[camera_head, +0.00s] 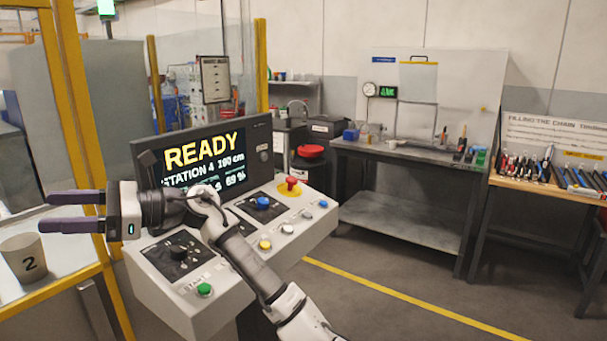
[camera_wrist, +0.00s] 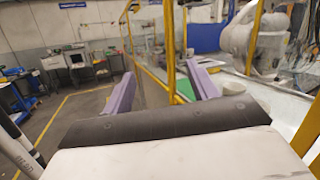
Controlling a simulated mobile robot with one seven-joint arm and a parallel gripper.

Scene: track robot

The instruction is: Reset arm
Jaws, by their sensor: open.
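My gripper (camera_head: 78,212) is open and empty in the head view, pointing left with its two dark fingers apart. It is in front of the left part of the control console (camera_head: 262,232), near the yellow frame. My arm reaches up to it from the lower right, across the console's front. In the wrist view my gripper (camera_wrist: 160,92) shows two purple fingers spread wide with nothing between them.
The console has a READY screen (camera_head: 204,158), a red button (camera_head: 291,184) and other coloured buttons close to my arm. A yellow post (camera_head: 72,95) rises behind my gripper. A grey workbench (camera_head: 410,150) and a tool table (camera_head: 550,180) stand at the right. The floor before them is clear.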

